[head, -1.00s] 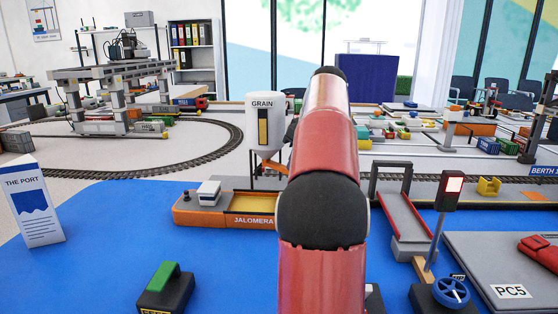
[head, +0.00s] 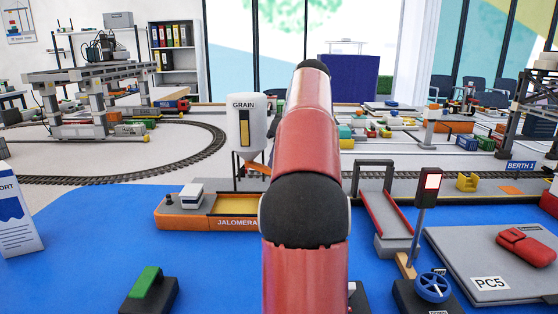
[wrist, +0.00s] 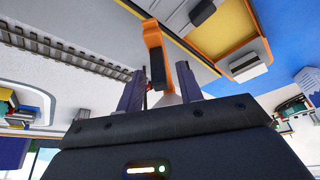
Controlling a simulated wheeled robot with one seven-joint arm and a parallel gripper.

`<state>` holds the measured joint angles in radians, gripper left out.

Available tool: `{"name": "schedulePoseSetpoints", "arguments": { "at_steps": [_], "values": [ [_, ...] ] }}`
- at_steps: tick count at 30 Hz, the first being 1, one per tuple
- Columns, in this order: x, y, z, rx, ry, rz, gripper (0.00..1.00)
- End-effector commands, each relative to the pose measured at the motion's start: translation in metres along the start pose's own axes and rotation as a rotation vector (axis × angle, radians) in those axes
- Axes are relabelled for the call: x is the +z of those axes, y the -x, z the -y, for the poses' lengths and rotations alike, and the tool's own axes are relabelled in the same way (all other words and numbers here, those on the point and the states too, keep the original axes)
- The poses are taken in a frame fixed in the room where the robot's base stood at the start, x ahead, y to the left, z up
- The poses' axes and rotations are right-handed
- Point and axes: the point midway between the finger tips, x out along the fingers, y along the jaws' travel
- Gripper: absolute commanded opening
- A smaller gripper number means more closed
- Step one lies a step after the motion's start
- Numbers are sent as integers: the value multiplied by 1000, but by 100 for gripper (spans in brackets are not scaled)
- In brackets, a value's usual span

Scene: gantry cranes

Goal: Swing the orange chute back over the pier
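The orange chute (head: 259,168) hangs under the white GRAIN silo (head: 241,122) in the head view, with its right end hidden behind my arm. In the wrist view an orange arm with a dark grip, which looks like the chute (wrist: 152,35), shows just beyond and between my fingertips. My gripper (wrist: 158,88) has its two fingers apart, and I cannot tell whether they touch the chute. The gripper is hidden in the head view. The grey pier (head: 343,187) runs behind the blue water area.
The orange boat JALOMERA (head: 210,217) lies left of my arm, against the pier. A red-railed ramp (head: 383,212), a signal post (head: 424,205) and a blue handwheel (head: 432,287) stand to the right. A green-topped block (head: 148,287) is at front left. Open blue surface lies at left.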

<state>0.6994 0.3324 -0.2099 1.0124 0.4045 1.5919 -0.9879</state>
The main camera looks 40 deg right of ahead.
Motion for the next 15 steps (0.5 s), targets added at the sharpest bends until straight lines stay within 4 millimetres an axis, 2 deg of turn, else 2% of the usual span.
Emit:
{"name": "schedulePoseSetpoints", "arguments": {
  "at_steps": [6,15],
  "values": [
    [0,37,-1,4,0,-2,36],
    [58,58,0,2,-4,-2,36]
  ]
}}
